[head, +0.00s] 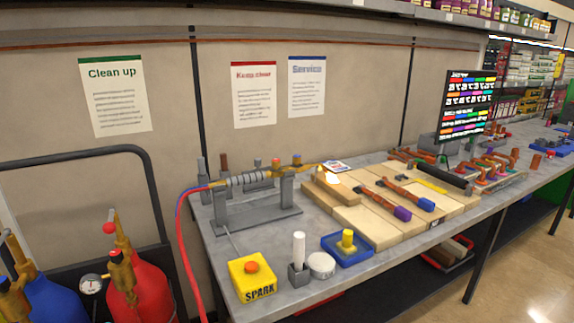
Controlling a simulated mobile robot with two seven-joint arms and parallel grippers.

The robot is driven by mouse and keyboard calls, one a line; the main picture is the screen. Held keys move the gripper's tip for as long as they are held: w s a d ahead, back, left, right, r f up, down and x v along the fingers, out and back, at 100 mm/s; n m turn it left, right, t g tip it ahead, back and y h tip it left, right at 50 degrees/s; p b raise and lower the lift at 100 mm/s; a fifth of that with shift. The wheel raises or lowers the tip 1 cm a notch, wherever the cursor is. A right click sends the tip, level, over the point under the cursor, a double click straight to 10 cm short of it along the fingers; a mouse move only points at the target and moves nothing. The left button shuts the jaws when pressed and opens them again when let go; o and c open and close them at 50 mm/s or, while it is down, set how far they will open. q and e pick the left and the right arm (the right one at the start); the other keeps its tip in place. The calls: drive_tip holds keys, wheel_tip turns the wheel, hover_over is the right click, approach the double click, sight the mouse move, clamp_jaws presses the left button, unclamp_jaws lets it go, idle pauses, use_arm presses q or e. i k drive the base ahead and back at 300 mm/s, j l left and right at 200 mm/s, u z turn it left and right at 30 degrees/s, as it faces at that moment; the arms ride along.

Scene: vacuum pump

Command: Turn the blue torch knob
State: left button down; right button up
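The torch (250,179) lies across a grey metal stand (240,222) at the left end of the workbench. Its brass tip points right, and a bright white-yellow glow (330,177) shows just past it. A small reddish knob (275,162) and a brass fitting (297,161) stand up near its right part. A red and blue hose (180,235) runs from its left end down toward the cylinders. I cannot make out a clearly blue knob on the torch at this size. Neither of my grippers is in view.
A yellow SPARK box (251,283) with an orange button, a white cylinder in a grey holder (299,275) and a blue tray (340,259) stand in front of the torch. Pale boards (365,225) lie right. Red (150,285) and blue (52,297) gas cylinders stand left.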

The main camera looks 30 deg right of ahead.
sight(297, 159)
drive_tip(key=l, duration=0.75)
drive_tip(key=i+l, duration=0.1)
drive_tip(key=l, duration=0.6)
drive_tip(key=l+z, duration=0.1)
drive_tip(key=l, duration=0.65)
drive_tip(key=i+l, duration=0.1)
drive_tip(key=l, duration=0.65)
drive_tip(key=l+z, duration=0.1)
drive_tip(key=l, duration=0.6)
drive_tip(key=i+l, duration=0.15)
drive_tip(key=l, duration=0.6)
drive_tip(key=k+j+z, duration=0.15)
drive_tip(key=j, duration=0.2)
drive_tip(key=k+j+z, duration=0.15)
drive_tip(key=j, duration=0.2)
drive_tip(key=i, duration=0.05)
